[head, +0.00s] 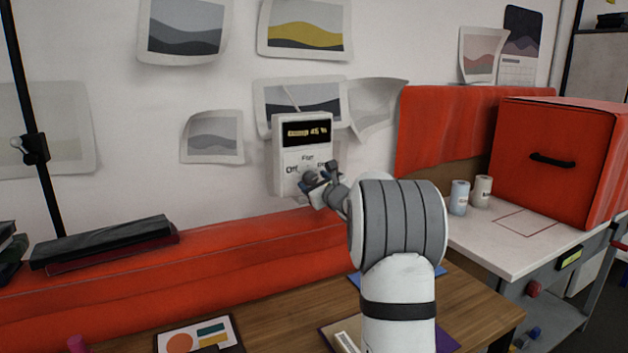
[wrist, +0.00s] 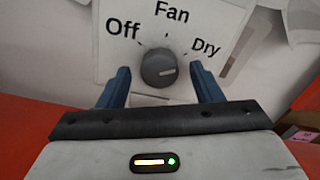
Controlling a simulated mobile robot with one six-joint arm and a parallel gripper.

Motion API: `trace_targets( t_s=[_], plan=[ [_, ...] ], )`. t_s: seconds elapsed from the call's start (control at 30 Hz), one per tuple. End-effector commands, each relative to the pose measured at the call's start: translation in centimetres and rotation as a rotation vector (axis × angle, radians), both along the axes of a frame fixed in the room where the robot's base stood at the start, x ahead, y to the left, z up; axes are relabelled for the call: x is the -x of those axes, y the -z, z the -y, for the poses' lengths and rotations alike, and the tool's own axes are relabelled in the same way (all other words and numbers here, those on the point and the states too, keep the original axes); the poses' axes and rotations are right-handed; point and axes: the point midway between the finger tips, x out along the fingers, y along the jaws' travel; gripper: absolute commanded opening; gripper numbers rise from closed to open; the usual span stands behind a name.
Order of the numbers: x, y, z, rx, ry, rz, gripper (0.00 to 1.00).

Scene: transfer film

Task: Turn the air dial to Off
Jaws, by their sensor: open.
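The air dial (wrist: 158,68) is a round grey knob on a white wall panel (wrist: 120,55), with Off printed to its upper left, Fan above and Dry to its right. Its pale mark points right, toward the Dry side. My gripper (wrist: 162,76) is open, with one blue finger on each side of the dial. Whether either finger touches the knob I cannot tell. In the head view the panel (head: 291,160) hangs on the wall with a dark display, apparently reading Damp 45 %. There my gripper (head: 319,181) hides the knob and part of the Dry label.
A red padded ledge (head: 180,260) runs below the panel. Paper prints (head: 305,28) hang around it. At the right, a white bench (head: 500,240) holds two small rolls (head: 460,197) and a red box (head: 550,155). A wooden table (head: 470,310) stands in front.

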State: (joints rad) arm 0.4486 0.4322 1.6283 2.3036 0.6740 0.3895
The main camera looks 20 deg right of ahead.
Motion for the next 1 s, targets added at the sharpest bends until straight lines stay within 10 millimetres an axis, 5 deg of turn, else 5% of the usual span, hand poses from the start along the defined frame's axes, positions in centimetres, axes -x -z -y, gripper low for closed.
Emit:
trace_targets(
  t_s=[0.37,0.9,1.0],
  plan=[
    [-0.73,0.05,-0.05,0.001,0.000,-0.001,0.58],
    [-0.70,0.06,-0.07,0.001,-0.001,-0.001,0.15],
    [-0.70,0.11,-0.06,0.003,-0.001,-0.001,0.15]
  ],
)
